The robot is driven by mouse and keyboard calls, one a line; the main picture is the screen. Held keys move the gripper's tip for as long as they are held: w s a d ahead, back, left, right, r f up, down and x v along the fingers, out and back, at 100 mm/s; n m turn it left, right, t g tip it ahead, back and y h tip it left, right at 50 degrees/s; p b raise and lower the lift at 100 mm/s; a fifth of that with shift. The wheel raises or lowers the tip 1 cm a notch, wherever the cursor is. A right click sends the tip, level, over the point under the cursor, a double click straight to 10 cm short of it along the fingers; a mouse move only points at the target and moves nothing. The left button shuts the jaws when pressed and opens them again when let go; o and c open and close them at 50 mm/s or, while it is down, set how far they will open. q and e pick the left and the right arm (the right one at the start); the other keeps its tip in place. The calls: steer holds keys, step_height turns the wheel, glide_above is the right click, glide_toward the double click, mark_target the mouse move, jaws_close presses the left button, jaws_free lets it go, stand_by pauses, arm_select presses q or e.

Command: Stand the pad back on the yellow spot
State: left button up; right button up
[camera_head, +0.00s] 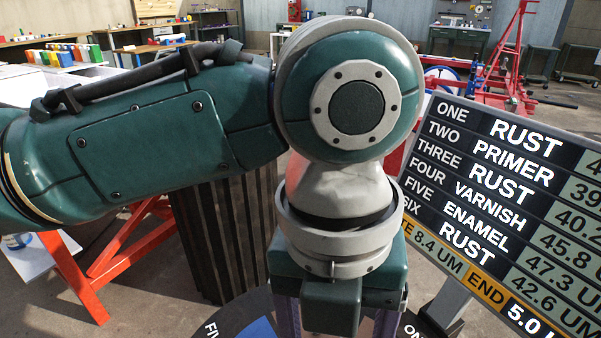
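My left arm comes in from the left and fills the middle of the head view. Its gripper (335,305) points down at the bottom edge, over a round dark disc (232,319). Two purplish finger parts stand apart on either side of the gripper body, but their tips are cut off by the frame edge. I cannot tell whether anything is between them. The disc carries the words FIVE and ONE and a blue patch (259,328). I see neither the pad nor the yellow spot; the arm and the frame edge hide much of the disc. My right gripper is out of view.
A tilted board (495,215) at the right lists rust, primer, varnish and enamel with readings. A dark ribbed column (228,240) stands behind my arm. A red stand (80,278) is at left. Workbenches and a red hoist (505,70) stand farther back.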

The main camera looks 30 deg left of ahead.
arm_select(q)
steer(key=s+d+f+n+t+h, duration=0.1)
steer(key=s+n+t+h, duration=0.35)
steer(key=n, duration=1.25)
steer(key=s+a+n+g+y, duration=0.1)
steer(key=s+a+n+y, duration=0.4)
steer(key=a+n, duration=0.6)
steer(key=s+n, duration=0.2)
steer(key=shift+a+f+n, duration=0.25)
steer(key=shift+a+n, duration=0.05)
steer(key=shift+n, duration=0.1)
step_height(320, 180, up, 58)
steer(key=p, duration=5.8)
steer(key=shift+r, duration=0.2)
steer(key=shift+w, duration=0.1)
